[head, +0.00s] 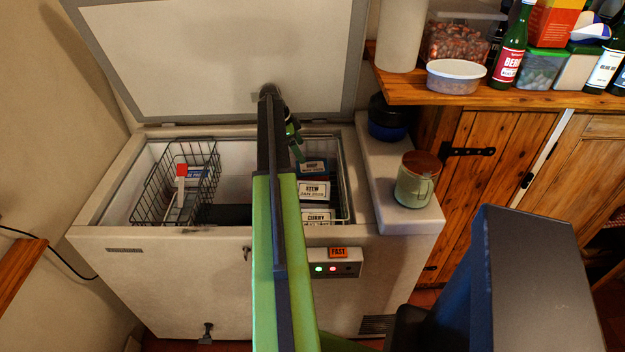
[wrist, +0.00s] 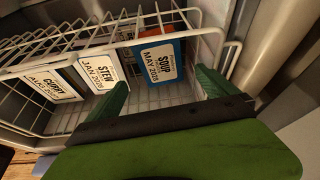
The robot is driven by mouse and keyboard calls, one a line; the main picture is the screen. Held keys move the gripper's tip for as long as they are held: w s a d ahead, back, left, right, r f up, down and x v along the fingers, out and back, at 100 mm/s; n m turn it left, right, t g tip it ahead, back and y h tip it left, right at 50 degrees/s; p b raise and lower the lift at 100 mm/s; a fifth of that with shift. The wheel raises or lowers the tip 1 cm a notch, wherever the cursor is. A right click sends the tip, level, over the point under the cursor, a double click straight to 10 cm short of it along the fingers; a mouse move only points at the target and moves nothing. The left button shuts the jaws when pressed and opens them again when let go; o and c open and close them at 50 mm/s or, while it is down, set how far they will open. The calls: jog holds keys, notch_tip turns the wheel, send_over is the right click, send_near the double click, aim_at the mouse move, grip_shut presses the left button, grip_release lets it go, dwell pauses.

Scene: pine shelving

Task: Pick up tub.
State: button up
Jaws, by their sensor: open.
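Labelled tubs stand in the right wire basket (wrist: 190,18) of the open chest freezer. The blue one marked SOUP (wrist: 160,65) lies between and beyond my gripper's fingertips in the wrist view; its top also shows in the head view (head: 313,166). Beside it are the STEW tub (wrist: 101,71) and the CURRY tub (wrist: 50,87). My gripper (wrist: 166,84) is open, its two green fingers apart with nothing held. In the head view the gripper is partly hidden by my arm, over the basket's back. I cannot tell which tub is meant.
The freezer lid (head: 215,60) stands raised behind. Another wire basket (head: 150,195) holds a few packs at left. A round lidded tub (head: 456,78) sits on the wooden counter (head: 430,94).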

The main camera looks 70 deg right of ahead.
aim_at(311, 166)
jog(key=b+x, duration=0.2)
jog(key=x, duration=0.1)
jog(key=b+x, duration=0.2)
jog(key=x, duration=0.1)
jog(key=shift+f+b, duration=0.4)
jog(key=shift+f, duration=0.05)
jog(key=shift+s+d+f+b, duration=0.1)
jog(key=shift+s+f+b, duration=0.05)
jog(key=shift+f+b, duration=0.15)
jog(key=b+x, duration=0.4)
jog(key=x, duration=0.1)
jog(key=shift+f+b, duration=0.1)
jog(key=shift+b, duration=0.3)
jog(key=shift+r, duration=0.2)
jog(key=c, duration=1.7)
jog(key=shift+c, duration=0.2)
